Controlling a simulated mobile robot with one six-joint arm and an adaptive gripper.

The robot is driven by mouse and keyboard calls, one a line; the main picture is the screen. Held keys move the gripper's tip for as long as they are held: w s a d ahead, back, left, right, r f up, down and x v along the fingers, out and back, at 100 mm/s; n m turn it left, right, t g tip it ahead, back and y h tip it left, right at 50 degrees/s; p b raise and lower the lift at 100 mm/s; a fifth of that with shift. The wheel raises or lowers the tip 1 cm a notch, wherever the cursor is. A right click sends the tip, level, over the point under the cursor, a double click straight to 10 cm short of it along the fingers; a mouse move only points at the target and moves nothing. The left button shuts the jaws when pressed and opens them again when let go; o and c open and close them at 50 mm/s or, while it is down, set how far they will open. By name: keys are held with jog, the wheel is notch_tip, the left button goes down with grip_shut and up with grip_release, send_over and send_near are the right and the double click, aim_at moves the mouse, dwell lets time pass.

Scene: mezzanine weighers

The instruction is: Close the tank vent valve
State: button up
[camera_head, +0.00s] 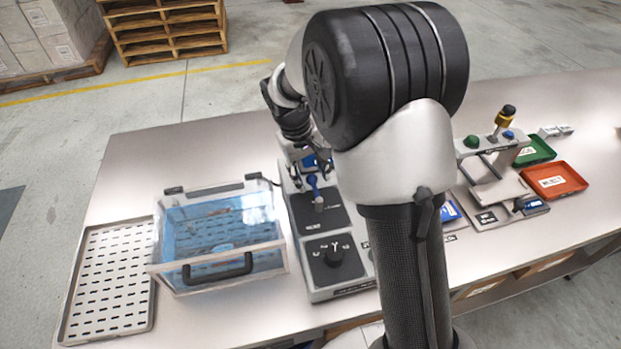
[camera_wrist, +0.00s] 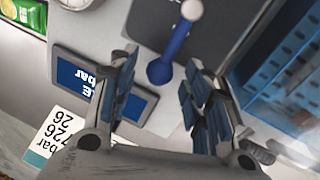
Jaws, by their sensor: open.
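A blue valve lever (camera_head: 313,184) with a grey hub stands on the dark plate of the grey console (camera_head: 309,296); no readable label shows that it is the tank vent valve. In the wrist view the blue lever (camera_wrist: 174,45) runs from a pale round hub to a blue rounded end. My gripper (camera_wrist: 159,64) is open, with the lever's blue end between its fingertips and visible gaps on both sides. In the head view my gripper (camera_head: 310,163) is just above and behind the lever, partly hidden by my arm. A clear blue tank (camera_head: 215,235) stands left of the console.
A black rotary knob (camera_head: 332,254) sits at the console's front. A blue display (camera_wrist: 75,72) lies beside the fingers in the wrist view. A perforated tray (camera_head: 110,285) is at far left. A weighing device (camera_head: 490,180) and green and red trays (camera_head: 553,180) are at right.

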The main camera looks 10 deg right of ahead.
jog(key=shift+d+f, duration=0.1)
jog(key=shift+f, duration=0.3)
jog(key=shift+c, duration=0.2)
grip_shut()
dwell(0.4)
